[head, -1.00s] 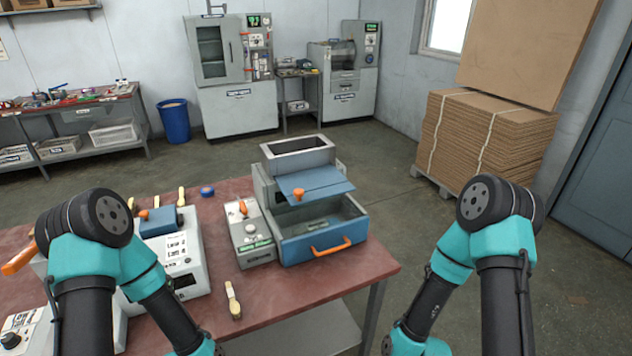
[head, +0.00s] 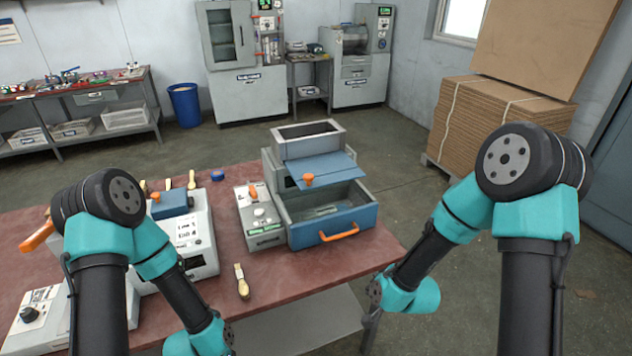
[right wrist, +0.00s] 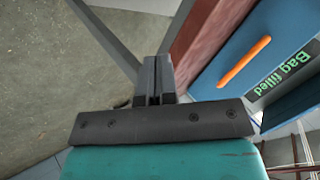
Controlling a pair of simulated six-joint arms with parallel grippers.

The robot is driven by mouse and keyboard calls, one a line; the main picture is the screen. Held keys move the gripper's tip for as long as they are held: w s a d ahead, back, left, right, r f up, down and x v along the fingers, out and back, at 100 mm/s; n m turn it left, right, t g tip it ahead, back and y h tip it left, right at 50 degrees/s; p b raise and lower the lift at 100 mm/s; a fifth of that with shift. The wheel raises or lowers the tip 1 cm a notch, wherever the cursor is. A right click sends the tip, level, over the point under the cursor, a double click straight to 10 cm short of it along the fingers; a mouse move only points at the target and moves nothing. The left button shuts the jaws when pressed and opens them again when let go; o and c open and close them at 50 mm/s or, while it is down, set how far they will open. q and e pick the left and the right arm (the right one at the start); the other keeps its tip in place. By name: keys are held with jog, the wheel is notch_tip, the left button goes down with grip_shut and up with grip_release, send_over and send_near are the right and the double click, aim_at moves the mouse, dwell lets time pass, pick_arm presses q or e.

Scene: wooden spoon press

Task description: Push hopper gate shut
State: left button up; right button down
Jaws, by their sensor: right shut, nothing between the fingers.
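The hopper (head: 310,139) is a grey open-topped box on a grey machine on the red bench. Its blue gate plate (head: 330,169) with an orange knob (head: 308,180) sticks out at the front, over an open blue drawer (head: 333,226) with an orange handle (head: 339,233). Something flat and greyish lies in the drawer. My right gripper (right wrist: 155,62) is shut and empty in the right wrist view. The drawer front (right wrist: 230,70) is to its right there, apart from it. My left gripper is outside the frames.
A grey control box (head: 262,216) with a green display stands left of the hopper machine. A white machine (head: 195,243), a brush-like tool (head: 241,281) and a blue tape roll (head: 219,175) are on the bench (head: 285,275).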

aim_at(312, 178)
jog(key=w+a+r+m+t+y, duration=0.1)
jog(key=w+a+r+m+t, duration=0.1)
jog(key=r, duration=0.6)
jog(key=w+a+r+m+t+y, duration=0.1)
jog(key=w+a+r+m+t, duration=0.1)
jog(key=r, duration=0.7)
jog(key=w+a+r+m+t+y, duration=0.1)
jog(key=w+a+r+t, duration=0.2)
jog(key=r, duration=0.5)
jog(key=shift+w+a+r+m+y, duration=0.2)
jog(key=shift+w+a+m+y, duration=0.25)
jog(key=shift+a, duration=0.55)
jog(key=shift+w, duration=0.2)
jog(key=shift+h, duration=0.25)
jog(key=x, duration=1.4)
jog(key=shift+s, duration=0.1)
